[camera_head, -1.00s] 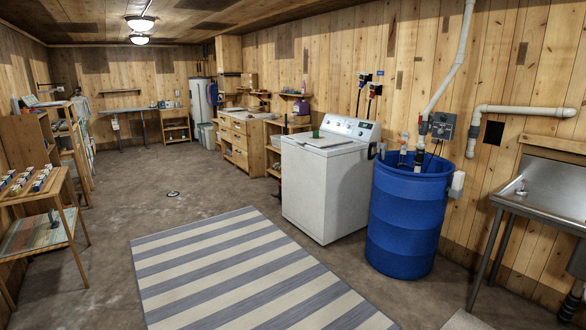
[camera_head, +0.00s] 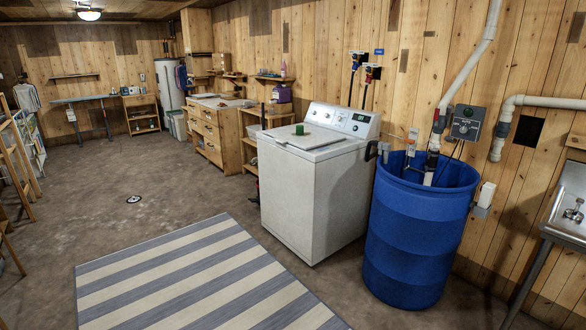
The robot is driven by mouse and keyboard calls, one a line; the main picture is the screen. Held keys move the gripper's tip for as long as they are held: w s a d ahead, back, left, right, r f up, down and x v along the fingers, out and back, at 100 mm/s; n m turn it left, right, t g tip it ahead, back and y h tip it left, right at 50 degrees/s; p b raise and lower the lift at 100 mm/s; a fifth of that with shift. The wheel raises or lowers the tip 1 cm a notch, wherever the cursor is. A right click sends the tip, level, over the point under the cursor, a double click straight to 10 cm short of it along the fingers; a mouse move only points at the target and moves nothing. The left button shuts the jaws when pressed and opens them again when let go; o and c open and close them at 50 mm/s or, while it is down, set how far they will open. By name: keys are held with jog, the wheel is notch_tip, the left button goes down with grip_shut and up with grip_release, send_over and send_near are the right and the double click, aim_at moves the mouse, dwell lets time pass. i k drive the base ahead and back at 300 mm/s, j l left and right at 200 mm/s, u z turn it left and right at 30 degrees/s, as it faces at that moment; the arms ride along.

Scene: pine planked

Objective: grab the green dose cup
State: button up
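The green dose cup (camera_head: 299,130) is a small green shape on top of the white washing machine (camera_head: 303,200). The washer stands against the plank wall, just left of the blue barrel. My gripper is not in the head view.
A blue barrel (camera_head: 415,240) with pipes stands right of the washer, and a metal sink (camera_head: 570,212) is at the far right. A striped rug (camera_head: 195,280) lies in front. Wooden shelves (camera_head: 250,125) and a drawer cabinet (camera_head: 207,138) stand behind the washer. Floor at left is open.

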aim_at(299, 129)
jog(key=i, duration=1.35)
jog(key=i+l+u, duration=0.1)
jog(key=i, duration=1.3)
